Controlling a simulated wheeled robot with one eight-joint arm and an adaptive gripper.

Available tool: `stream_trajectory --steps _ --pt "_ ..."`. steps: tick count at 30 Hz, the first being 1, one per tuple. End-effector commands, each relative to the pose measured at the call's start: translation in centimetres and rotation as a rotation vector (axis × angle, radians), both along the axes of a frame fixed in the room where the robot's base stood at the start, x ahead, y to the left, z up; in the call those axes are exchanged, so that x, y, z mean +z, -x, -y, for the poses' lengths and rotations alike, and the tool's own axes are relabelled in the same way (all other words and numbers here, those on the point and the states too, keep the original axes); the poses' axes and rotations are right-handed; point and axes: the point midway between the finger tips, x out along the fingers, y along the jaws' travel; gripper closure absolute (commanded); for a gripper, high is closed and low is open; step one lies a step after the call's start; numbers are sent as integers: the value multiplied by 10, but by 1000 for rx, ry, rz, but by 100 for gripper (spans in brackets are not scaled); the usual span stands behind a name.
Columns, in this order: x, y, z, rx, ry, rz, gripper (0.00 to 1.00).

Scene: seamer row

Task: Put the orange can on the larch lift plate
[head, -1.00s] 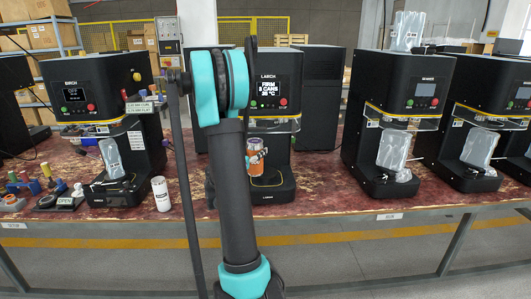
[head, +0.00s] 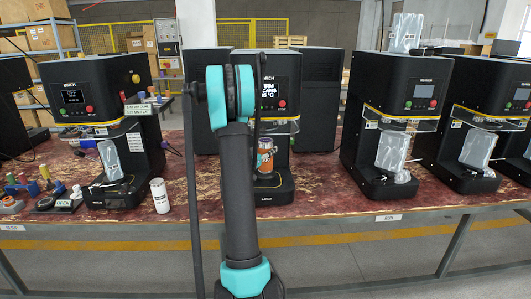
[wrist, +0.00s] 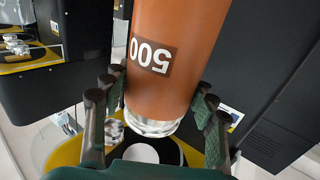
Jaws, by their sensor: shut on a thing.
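The orange can (head: 265,160) is upright in the open bay of the larch machine (head: 285,100), over its black base (head: 273,190). My gripper (wrist: 160,84) is shut on the can, with a dark finger on each side. In the wrist view the can (wrist: 175,45) shows an upside-down "500" label and a silver end. The larch lift plate is hidden or too dark to pick out, and I cannot tell whether the can touches it. My arm covers the left part of the larch machine and its screen.
The birch machine (head: 95,120) stands left, with a white can (head: 160,196) on the red bench (head: 325,185) beside it. Small coloured tools lie at the far left. Two more machines stand right, with clear bags at their bays. Bare bench lies right of larch.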

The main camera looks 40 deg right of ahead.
Motion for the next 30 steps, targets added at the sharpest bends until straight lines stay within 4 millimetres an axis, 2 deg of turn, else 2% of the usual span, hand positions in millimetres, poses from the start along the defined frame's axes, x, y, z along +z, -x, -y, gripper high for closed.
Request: stream_trajectory --steps 3,15,16,21,30 --pt "-10 0 0 0 1 0 100" --pt "-14 0 0 0 0 -1 100" --pt "-15 0 0 0 0 0 40" --pt "-14 0 0 0 0 0 21" --pt "-13 0 0 0 0 0 21"
